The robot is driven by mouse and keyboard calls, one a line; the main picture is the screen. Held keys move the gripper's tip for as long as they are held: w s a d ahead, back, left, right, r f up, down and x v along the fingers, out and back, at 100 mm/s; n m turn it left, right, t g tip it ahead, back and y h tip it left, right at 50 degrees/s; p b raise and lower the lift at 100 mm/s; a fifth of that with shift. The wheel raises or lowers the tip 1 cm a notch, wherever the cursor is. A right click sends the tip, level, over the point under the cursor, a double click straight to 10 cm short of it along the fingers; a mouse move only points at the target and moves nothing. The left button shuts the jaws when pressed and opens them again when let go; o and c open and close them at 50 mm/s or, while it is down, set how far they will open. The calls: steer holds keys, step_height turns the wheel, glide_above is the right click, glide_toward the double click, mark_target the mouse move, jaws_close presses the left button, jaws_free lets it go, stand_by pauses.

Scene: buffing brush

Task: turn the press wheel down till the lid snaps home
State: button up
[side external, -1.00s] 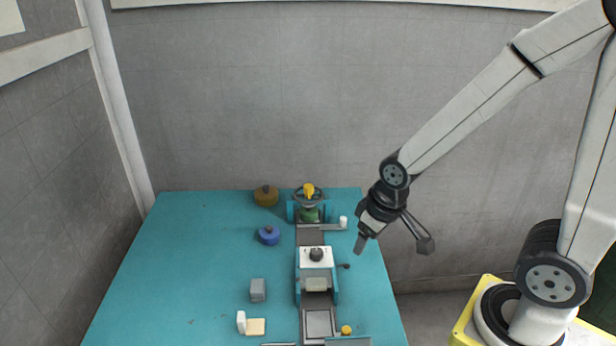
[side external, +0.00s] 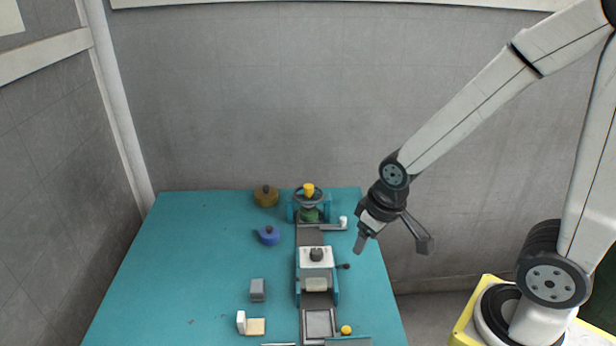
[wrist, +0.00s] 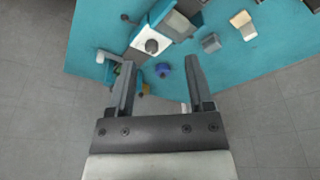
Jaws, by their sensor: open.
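The press wheel (side external: 309,194) is a dark ring with a yellow knob, on a teal frame at the far end of the table. A green part (side external: 309,214) sits under it; I cannot tell whether this is the lid or how it is seated. My gripper (side external: 360,250) hangs in the air at the right side of the table, apart from the wheel. In the wrist view my gripper (wrist: 158,70) is open, with nothing between its fingers. The wheel is not clearly visible in the wrist view.
A dark track runs toward the front, with a white box with a black knob (side external: 317,257) over it. A brown lidded pot (side external: 266,196), a blue one (side external: 268,236) and a grey block (side external: 258,290) stand to the left. The table's left side is clear.

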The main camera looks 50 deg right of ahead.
steer(key=shift+o, duration=1)
steer(key=t, duration=0.2)
glide_toward(309, 186)
steer(key=shift+x, duration=1)
steer(key=shift+f, duration=0.1)
steer(key=shift+x, duration=3.8)
jaws_close()
